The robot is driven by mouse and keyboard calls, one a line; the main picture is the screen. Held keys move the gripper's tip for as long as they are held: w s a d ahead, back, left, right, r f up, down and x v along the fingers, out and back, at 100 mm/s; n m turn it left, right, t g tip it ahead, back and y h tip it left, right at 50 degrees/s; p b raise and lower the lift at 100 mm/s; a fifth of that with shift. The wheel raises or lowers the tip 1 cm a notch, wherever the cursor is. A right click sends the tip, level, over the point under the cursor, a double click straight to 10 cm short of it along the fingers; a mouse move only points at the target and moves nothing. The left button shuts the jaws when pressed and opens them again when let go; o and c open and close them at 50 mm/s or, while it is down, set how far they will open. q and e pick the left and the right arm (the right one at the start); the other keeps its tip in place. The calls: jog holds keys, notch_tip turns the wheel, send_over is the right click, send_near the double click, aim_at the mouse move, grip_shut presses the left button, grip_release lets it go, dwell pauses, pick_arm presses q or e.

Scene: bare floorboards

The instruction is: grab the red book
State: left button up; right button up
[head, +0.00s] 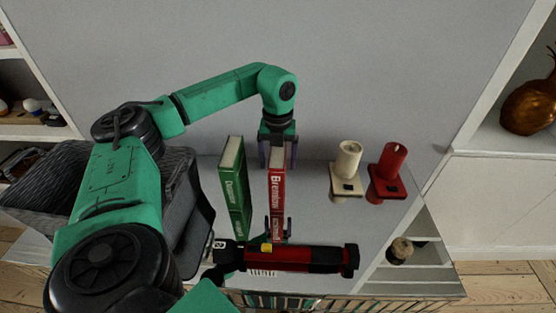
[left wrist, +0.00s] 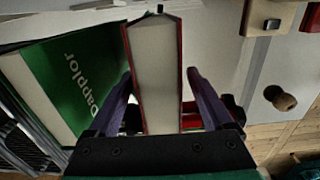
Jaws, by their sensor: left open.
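The red book (head: 277,205) stands upright on the grey top, its spine with white lettering facing me. Its pale page edges (left wrist: 155,75) and red covers show close up in the left wrist view. My left gripper (head: 277,150) is over the book's far upper end in the head view. In the left wrist view my left gripper (left wrist: 160,100) is open, one finger on each side of the book. I cannot tell whether either finger touches it. My right gripper is not in view.
A green book (head: 234,190) stands just left of the red one. A red and black cylindrical object (head: 300,259) lies in front. A cream candle (head: 347,160) and a red candle (head: 392,160) stand on holders at right. A grey basket (head: 190,200) is at left.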

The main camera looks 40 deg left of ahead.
pick_arm(q)
jog(key=shift+a+f, duration=0.1)
jog(key=shift+f, duration=0.05)
grip_shut()
jog(key=shift+w, duration=0.1)
dwell(1.2)
